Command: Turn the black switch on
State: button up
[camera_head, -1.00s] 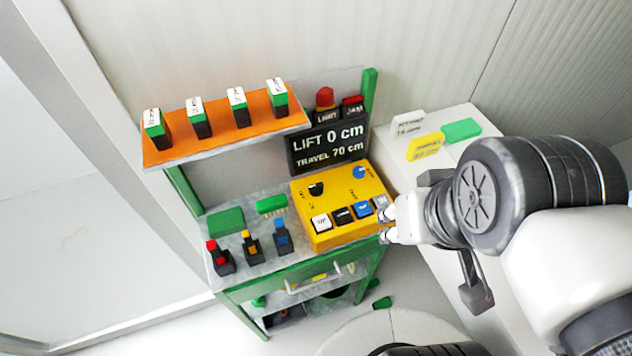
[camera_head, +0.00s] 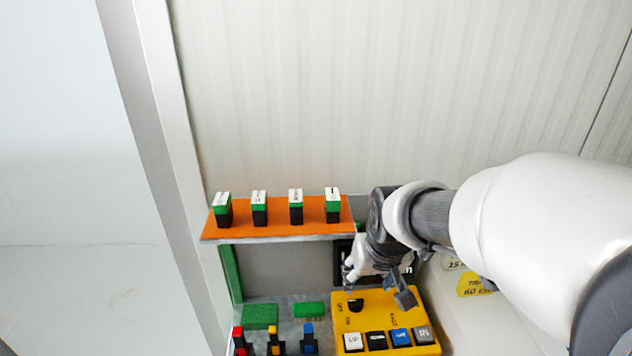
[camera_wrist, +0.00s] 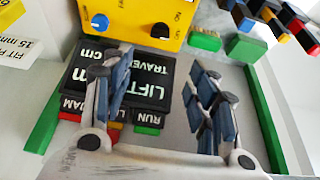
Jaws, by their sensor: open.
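My gripper (camera_head: 350,278) hangs in front of the display panel, just above the box's far edge in the head view. In the wrist view my gripper (camera_wrist: 158,72) has its two fingers spread apart with nothing between them. The switch lies beyond the fingertips, and I see no contact.
A blue knob (camera_wrist: 100,23) sits beside the switch. Several push buttons, including a white one (camera_head: 353,342), line the box's front. The orange shelf (camera_head: 275,230) with several green-topped blocks is close left of my gripper. The LIFT/TRAVEL display (camera_wrist: 135,82) lies behind the fingers.

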aim_at(356, 300)
jog(key=b+x, duration=0.5)
jog(key=x, duration=1.1)
jog(key=shift+f, duration=0.2)
jog(key=shift+c, duration=0.3)
jog(key=c, duration=1)
